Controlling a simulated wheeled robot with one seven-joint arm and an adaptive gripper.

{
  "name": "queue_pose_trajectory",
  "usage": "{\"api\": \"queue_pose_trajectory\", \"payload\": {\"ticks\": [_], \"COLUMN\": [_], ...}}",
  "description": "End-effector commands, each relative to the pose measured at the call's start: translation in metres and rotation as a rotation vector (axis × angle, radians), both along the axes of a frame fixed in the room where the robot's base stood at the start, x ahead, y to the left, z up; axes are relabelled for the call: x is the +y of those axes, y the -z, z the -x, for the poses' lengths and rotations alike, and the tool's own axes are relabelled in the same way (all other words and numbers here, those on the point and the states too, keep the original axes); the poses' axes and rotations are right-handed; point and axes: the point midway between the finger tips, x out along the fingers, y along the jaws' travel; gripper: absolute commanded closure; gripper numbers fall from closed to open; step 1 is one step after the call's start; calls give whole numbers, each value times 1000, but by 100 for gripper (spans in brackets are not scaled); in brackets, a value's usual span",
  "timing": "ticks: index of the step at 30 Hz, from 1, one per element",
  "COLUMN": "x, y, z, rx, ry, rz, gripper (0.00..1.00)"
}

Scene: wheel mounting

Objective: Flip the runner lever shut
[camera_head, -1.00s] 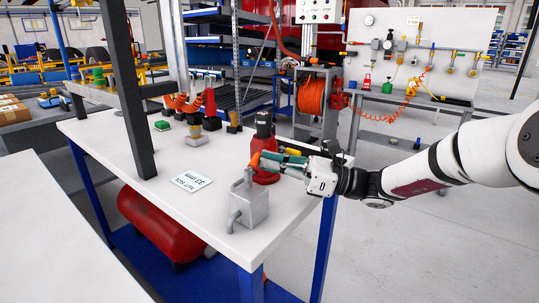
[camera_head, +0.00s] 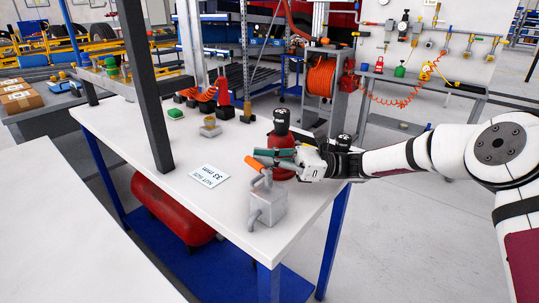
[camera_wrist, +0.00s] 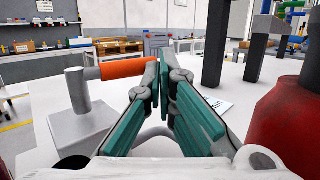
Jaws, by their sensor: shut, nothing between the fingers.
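The runner lever is an orange handle (camera_head: 256,164) on a grey arm, mounted on a grey block (camera_head: 268,203) near the table's front right edge. In the head view the handle points up and left from the block. In the wrist view the orange handle (camera_wrist: 123,68) runs right from a grey post (camera_wrist: 76,88) toward my fingertips. My gripper (camera_head: 257,156) is shut and empty, its green fingers beside the handle's free end. It also shows in the wrist view (camera_wrist: 161,75). I cannot tell whether they touch.
A red bottle-shaped jack (camera_head: 282,132) stands close behind my gripper; its red body (camera_wrist: 290,125) fills the right of the wrist view. A white card (camera_head: 209,175) lies on the white table (camera_head: 190,205). A dark upright post (camera_head: 146,90) stands left.

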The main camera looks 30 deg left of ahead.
Motion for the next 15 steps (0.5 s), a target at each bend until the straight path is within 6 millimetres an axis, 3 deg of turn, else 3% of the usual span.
{"api": "queue_pose_trajectory", "payload": {"ticks": [15], "x": [11], "y": [-1], "z": [10], "rx": [0], "ry": [-1], "rz": [-1], "gripper": [100]}}
